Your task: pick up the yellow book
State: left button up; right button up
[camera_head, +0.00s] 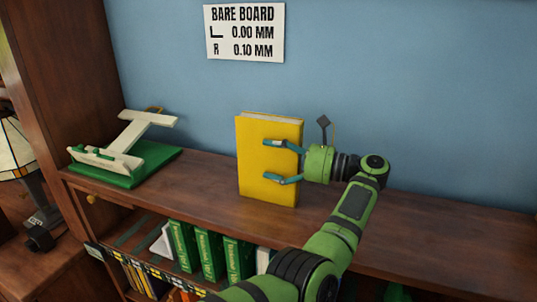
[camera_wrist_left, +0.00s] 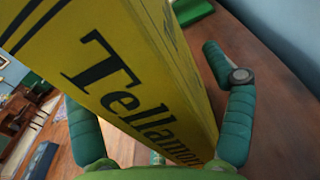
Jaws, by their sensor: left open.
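The yellow book (camera_head: 258,125) stands upright on top of the wooden bookcase, near the blue wall. My left gripper (camera_head: 265,161) is open at the book's right side, with its two teal fingers apart and overlapping the cover in the head view. In the left wrist view the yellow book (camera_wrist_left: 130,60), with large dark lettering reading "Tellamo", fills the space between the fingers. The right-hand finger stands beside the book with a gap. Whether the other finger touches the book cannot be told. My right gripper is not in view.
A cream stand on a green base (camera_head: 125,160) sits on the bookcase top (camera_head: 205,180) to the left. Several green books (camera_head: 210,250) fill the shelf below. A lamp (camera_head: 22,165) stands at far left. A "BARE BOARD" sign (camera_head: 244,33) hangs above. The top beside the book is clear.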

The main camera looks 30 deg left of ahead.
pick_arm(q)
jog(key=shift+d, duration=0.1)
jog(key=c, duration=1.6)
jog(key=shift+w+r, duration=0.1)
grip_shut()
